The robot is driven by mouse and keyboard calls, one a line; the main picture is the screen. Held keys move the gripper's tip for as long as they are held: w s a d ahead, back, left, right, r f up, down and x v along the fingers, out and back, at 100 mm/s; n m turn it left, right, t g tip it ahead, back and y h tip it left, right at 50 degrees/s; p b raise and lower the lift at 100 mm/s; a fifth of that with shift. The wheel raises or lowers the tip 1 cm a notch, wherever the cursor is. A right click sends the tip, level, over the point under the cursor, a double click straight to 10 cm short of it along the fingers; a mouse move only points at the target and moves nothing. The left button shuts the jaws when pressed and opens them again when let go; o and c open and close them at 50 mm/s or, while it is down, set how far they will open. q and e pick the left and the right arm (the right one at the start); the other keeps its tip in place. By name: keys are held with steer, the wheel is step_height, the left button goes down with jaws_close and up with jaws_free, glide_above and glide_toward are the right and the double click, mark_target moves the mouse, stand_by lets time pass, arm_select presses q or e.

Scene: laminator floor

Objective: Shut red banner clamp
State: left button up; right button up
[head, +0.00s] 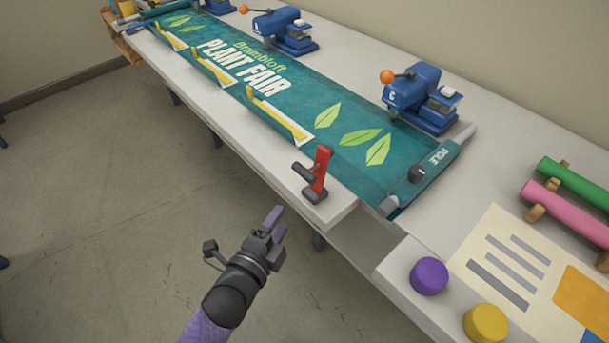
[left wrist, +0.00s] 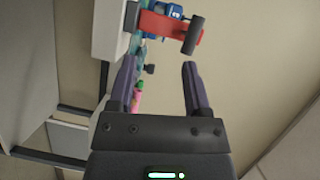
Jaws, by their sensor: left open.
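The red banner clamp (head: 320,168) stands at the front edge of the table, near the banner's right end. Its red part is upright, with a dark grip sticking out to the left and a dark base below. In the left wrist view the red clamp (left wrist: 168,27) lies beyond the fingertips, its dark end at the right. My left gripper (head: 276,219) is open and empty, in front of the table edge and apart from the clamp. It also shows in the left wrist view (left wrist: 159,70). The teal banner (head: 345,110) lies along the table. My right gripper is out of view.
Blue machines (head: 425,97) stand along the banner's back edge. Yellow strips (head: 278,115) lie along its front. A pole (head: 435,170) crosses its right end. Purple (head: 429,276) and yellow (head: 486,322) knobs sit at lower right. The floor before the table is clear.

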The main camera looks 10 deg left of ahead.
mark_target(303, 169)
arm_select(q)
steer(key=shift+m+t+h, duration=0.3)
steer(key=shift+m+t, duration=0.3)
steer(key=shift+m, duration=0.2)
steer(key=w+r, duration=0.1)
steer(key=w, duration=0.2)
steer(key=w+d+r+b, duration=0.1)
steer(key=w, duration=0.3)
steer(key=w+d+r+b, duration=0.1)
steer(key=w+r, duration=0.1)
steer(key=w, duration=0.1)
steer(key=shift+w+d, duration=0.15)
steer(key=shift+w, duration=0.05)
jaws_close()
